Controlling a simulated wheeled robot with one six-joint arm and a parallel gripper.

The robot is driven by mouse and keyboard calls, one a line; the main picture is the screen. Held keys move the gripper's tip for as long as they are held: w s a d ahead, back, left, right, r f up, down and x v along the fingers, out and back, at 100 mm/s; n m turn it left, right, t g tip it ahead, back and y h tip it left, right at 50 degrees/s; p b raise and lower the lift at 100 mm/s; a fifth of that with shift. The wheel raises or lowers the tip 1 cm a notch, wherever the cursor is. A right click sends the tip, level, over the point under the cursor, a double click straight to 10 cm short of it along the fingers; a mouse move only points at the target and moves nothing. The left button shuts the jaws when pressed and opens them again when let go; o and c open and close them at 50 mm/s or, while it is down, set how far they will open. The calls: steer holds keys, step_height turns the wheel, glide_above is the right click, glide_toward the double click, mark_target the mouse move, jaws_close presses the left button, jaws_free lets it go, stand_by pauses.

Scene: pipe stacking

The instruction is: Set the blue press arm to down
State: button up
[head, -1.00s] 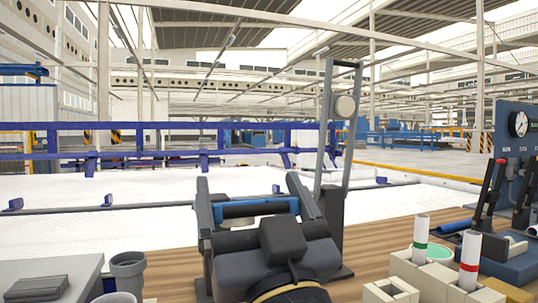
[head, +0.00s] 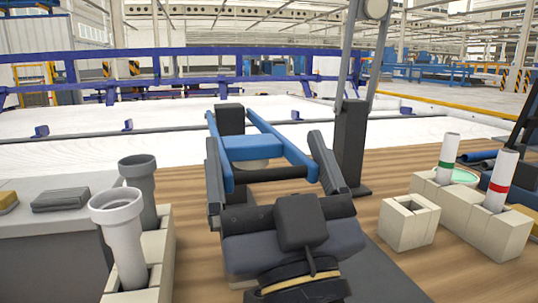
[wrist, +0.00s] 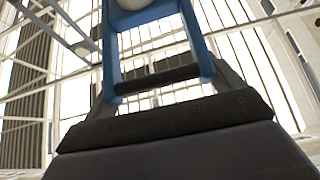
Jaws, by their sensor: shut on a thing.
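The blue press arm (head: 253,148) is a blue two-railed frame with a cross plate and a black grip bar (head: 270,173) at its near end. It runs from a black post (head: 231,119) towards me, and its upper face shows. A pale round pad is partly visible under the plate. My gripper (head: 272,168) has its dark fingers at the two ends of the grip bar and is shut on the press arm. In the wrist view the blue frame (wrist: 205,50) and black bar (wrist: 158,79) show just beyond my gripper (wrist: 165,110).
A tall grey lever frame (head: 367,60) stands upright on a dark post at the right. Grey pipes (head: 118,225) stand in cream holders at the left. A cream block (head: 408,220) and white tubes with green and red bands (head: 500,182) are at the right.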

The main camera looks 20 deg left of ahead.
steer(key=o, duration=1.2)
steer(key=shift+s+d+f, duration=0.1)
steer(key=shift+f, duration=0.1)
steer(key=shift+c, duration=0.2)
steer(key=shift+s+d+f, duration=0.2)
steer(key=shift+s+f, duration=0.05)
steer(key=shift+s, duration=0.2)
steer(key=p+v, duration=0.2)
steer(key=v, duration=0.7)
steer(key=shift+s+d+f, duration=0.15)
steer(key=shift+d+f, duration=0.05)
steer(key=shift+f, duration=0.1)
steer(key=shift+b+x, duration=0.95)
steer(key=shift+x, duration=4.55)
steer(key=shift+s, duration=0.15)
